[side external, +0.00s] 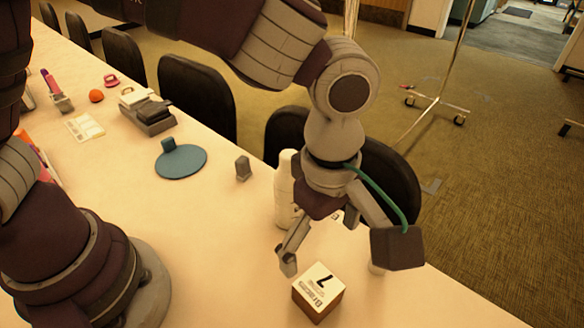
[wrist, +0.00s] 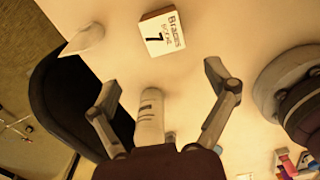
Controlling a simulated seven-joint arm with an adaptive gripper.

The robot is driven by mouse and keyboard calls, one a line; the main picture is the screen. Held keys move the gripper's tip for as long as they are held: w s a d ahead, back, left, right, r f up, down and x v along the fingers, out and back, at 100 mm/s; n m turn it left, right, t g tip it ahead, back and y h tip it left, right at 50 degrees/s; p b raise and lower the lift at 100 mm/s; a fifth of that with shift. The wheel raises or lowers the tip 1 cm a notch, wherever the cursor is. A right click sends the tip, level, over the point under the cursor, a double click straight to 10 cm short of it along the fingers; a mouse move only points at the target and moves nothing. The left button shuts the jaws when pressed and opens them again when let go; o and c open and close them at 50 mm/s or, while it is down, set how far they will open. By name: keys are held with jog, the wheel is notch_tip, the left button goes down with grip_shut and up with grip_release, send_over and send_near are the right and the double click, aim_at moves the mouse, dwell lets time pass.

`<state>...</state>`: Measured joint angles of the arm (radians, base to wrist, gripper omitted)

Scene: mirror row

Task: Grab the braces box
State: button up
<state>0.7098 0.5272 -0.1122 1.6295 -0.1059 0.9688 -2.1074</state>
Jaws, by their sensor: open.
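The braces box (side external: 318,293) is a small white-topped cube with brown sides, marked "Braces" and a 7. It stands on the light table near the front of the side view. It also shows in the wrist view (wrist: 162,33), at the top, beyond the fingertips. My gripper (wrist: 162,84) is open, with nothing held between its fingers. In the side view my gripper (side external: 319,240) hangs above and behind the box, apart from it.
A white bottle (side external: 284,192) stands close behind my gripper; the wrist view shows it between the fingers (wrist: 150,120). A white tapered item (wrist: 84,40) is near the table edge. A grey block (side external: 243,168) and blue round stand (side external: 182,162) are further left. Dark chairs (side external: 196,95) line the far edge.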

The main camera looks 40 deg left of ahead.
aim_at(319, 286)
jog(key=shift+n, duration=0.3)
jog(key=f, duration=1.1)
jog(key=shift+s+d, duration=0.3)
jog(key=shift+d, duration=0.1)
jog(key=shift+c, duration=0.3)
jog(key=c, duration=1.2)
